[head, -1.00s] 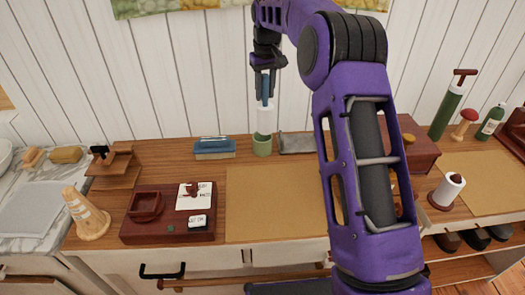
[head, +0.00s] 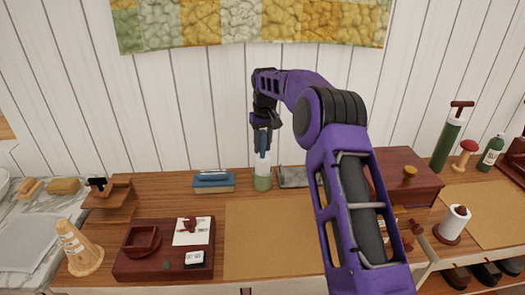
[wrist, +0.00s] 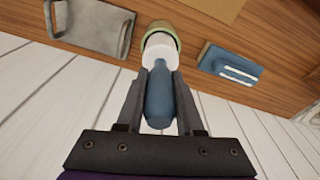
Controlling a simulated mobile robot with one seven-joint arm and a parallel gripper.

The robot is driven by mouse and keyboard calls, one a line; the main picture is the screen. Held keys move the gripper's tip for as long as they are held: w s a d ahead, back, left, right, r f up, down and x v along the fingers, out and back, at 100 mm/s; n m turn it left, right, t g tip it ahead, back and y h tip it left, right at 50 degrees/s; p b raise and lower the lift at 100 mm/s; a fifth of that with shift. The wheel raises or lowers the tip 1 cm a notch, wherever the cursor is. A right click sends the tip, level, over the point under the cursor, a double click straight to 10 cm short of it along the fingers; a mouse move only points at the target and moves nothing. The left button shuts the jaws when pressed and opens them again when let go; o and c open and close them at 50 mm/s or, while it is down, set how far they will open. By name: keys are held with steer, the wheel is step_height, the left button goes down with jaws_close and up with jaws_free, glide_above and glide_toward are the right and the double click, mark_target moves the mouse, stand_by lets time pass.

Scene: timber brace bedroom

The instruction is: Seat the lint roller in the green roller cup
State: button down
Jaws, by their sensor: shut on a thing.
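The lint roller has a blue handle (wrist: 160,95) and a white roll (head: 262,168). It is upright in the head view, handle on top. My gripper (head: 262,140) is shut on the blue handle from above; in the wrist view its two fingers (wrist: 159,100) lie on either side of the handle. The green roller cup (head: 263,183) stands at the back of the dresser top, directly below the roll. In the wrist view the roll's lower end overlaps the mouth of the cup (wrist: 163,27) and appears inside its rim. Whether it touches the bottom is hidden.
A blue-topped block (head: 213,181) stands just left of the cup. A grey tray (head: 293,177) lies just right of it. The plank wall is close behind. A tan mat (head: 262,240) in front is clear. A dark red box (head: 405,177) stands farther right.

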steer(key=shift+f, duration=0.85)
steer(key=c, duration=0.5)
jaws_free()
steer(key=shift+c, duration=0.2)
steer(key=r, duration=0.4)
steer(key=s+r+p, duration=0.1)
steer(key=r, duration=0.7)
steer(key=shift+s+d, duration=0.2)
